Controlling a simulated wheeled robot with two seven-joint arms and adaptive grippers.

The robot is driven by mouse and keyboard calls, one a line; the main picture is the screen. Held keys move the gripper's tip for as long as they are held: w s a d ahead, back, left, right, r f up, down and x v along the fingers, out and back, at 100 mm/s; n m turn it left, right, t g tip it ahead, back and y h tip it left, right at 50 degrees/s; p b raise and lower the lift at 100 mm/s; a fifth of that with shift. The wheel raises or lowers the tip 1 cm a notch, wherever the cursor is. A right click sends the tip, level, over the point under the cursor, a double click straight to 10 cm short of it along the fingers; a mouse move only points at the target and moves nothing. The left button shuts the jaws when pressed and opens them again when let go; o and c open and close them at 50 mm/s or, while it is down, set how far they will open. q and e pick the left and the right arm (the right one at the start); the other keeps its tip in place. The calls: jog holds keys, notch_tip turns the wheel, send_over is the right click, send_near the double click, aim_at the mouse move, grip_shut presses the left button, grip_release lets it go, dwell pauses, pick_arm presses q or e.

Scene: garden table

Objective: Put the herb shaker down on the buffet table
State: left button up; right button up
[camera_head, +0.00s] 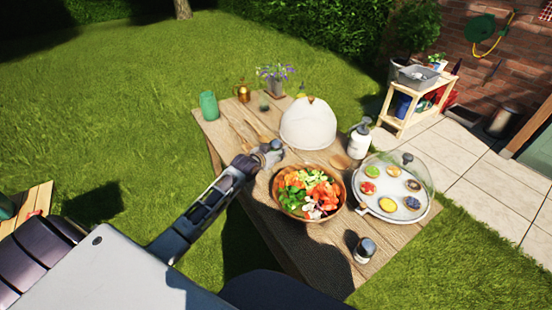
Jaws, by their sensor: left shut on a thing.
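My left arm reaches in from the lower left over the wooden buffet table (229,127). My left gripper (264,156) is shut on a small shaker with a dark cap, the herb shaker (275,146). The gripper hides part of it. They are at the left side of the table, just behind the salad bowl (283,204). I cannot tell whether the shaker's base touches the tabletop. A similar dark-capped shaker (364,251) stands at the front right of the table. My right gripper is out of view.
A white dome (308,124) stands behind the shaker, with a white pump bottle (359,139) to its right. A covered tray of small tarts (377,204) is at the right. A green cup (208,105), a copper-coloured pot (243,91) and a flower pot (275,87) line the back.

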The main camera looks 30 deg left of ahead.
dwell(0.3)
pick_arm(q)
jog(key=shift+f, duration=1.85)
jog(key=shift+f, duration=0.1)
jog(key=o, duration=1.1)
jog(key=shift+s, duration=0.1)
jog(key=shift+s, duration=0.15)
jog(key=shift+r+v, duration=0.1)
jog(key=shift+v, duration=2.8)
jog(key=shift+r+v, duration=0.15)
jog(key=shift+v, duration=2.75)
